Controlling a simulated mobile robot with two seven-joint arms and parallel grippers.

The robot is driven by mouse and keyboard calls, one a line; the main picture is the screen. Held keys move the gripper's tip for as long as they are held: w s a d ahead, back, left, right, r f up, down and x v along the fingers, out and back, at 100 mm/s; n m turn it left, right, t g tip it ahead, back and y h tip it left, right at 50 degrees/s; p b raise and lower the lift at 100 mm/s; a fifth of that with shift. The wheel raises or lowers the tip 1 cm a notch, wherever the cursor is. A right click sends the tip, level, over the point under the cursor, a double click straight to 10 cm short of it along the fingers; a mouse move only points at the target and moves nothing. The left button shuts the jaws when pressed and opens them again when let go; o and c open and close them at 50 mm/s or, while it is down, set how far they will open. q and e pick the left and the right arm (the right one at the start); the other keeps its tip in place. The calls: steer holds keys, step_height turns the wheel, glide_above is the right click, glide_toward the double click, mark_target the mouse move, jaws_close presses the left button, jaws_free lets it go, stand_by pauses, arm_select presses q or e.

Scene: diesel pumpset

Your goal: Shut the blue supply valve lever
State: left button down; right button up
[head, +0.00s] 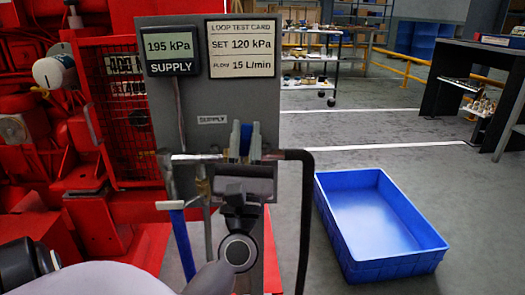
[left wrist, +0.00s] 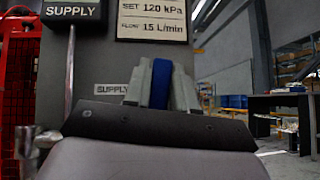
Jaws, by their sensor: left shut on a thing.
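The blue supply valve lever (head: 245,138) points upright in front of the grey panel (head: 212,95), just right of the SUPPLY label (head: 212,119). My left gripper (head: 244,137) is shut on the lever, with one grey finger on each side of it. In the left wrist view the blue lever (left wrist: 161,85) stands between the two fingers (left wrist: 160,86). The valve body is hidden behind my gripper. The display (head: 171,53) reads 195 kPa SUPPLY. My right gripper is not in view.
A test card (head: 243,47) says SET 120 kPa, FLOW 15 L/min. A black hose (head: 305,215) drops on the right, a blue one (head: 182,240) on the left. Red machinery (head: 60,130) fills the left. A blue crate (head: 385,258) lies on the floor at right.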

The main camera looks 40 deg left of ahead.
arm_select(q)
steer(key=shift+s+a+n+g+y+b, duration=0.15)
steer(key=shift+n+g+y+b, duration=0.1)
steer(key=shift+n+g+y, duration=0.35)
steer(key=shift+s+a+n+g+y+b, duration=0.1)
steer(key=shift+s+n+g+y+b, duration=0.15)
steer(key=shift+n, duration=0.55)
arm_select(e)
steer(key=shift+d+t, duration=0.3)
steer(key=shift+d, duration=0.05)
arm_select(q)
steer(key=shift+w, duration=0.1)
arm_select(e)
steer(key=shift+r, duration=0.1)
arm_select(q)
steer(key=c, duration=1)
jaws_free()
steer(key=v, duration=0.7)
steer(key=shift+b, duration=0.4)
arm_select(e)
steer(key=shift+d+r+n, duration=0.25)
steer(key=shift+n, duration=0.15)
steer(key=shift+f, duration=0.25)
